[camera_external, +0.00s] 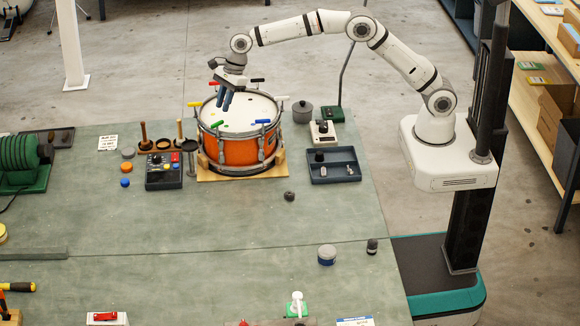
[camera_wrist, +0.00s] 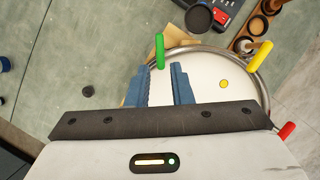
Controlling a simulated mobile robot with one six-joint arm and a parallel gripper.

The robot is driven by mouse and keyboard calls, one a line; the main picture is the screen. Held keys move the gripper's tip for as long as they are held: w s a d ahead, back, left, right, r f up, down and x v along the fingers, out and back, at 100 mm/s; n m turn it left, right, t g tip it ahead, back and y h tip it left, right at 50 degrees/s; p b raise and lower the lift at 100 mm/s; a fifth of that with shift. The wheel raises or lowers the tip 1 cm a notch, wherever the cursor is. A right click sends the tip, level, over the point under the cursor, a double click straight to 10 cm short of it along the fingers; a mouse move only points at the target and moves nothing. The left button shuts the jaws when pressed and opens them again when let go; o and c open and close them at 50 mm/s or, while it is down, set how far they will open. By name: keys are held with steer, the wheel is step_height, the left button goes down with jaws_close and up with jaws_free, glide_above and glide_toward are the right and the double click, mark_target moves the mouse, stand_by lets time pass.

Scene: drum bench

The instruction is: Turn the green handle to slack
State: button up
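The drum (camera_external: 238,150) has an orange shell and a white head, with coloured handles around its rim. The green handle (camera_external: 216,125) is at the front left of the rim. In the wrist view the green handle (camera_wrist: 160,50) stands just beyond the fingertips, its lower end lined up between them. My gripper (camera_external: 223,107) points down over the left part of the drum head. In the wrist view my gripper (camera_wrist: 162,69) has its two blue fingers apart with nothing between them. The exact height above the head cannot be told.
The yellow handle (camera_external: 195,104) and blue handle (camera_external: 262,121) flank the green one on the rim. A control box (camera_external: 163,178) with buttons stands left of the drum, and a dark tray (camera_external: 333,168) right of it. The bench in front is mostly clear.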

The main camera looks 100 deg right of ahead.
mark_target(217, 124)
steer(key=shift+p+x, duration=0.75)
steer(key=shift+x, duration=3.2)
steer(key=shift+c, duration=0.6)
jaws_close()
steer(key=shift+w, duration=0.1)
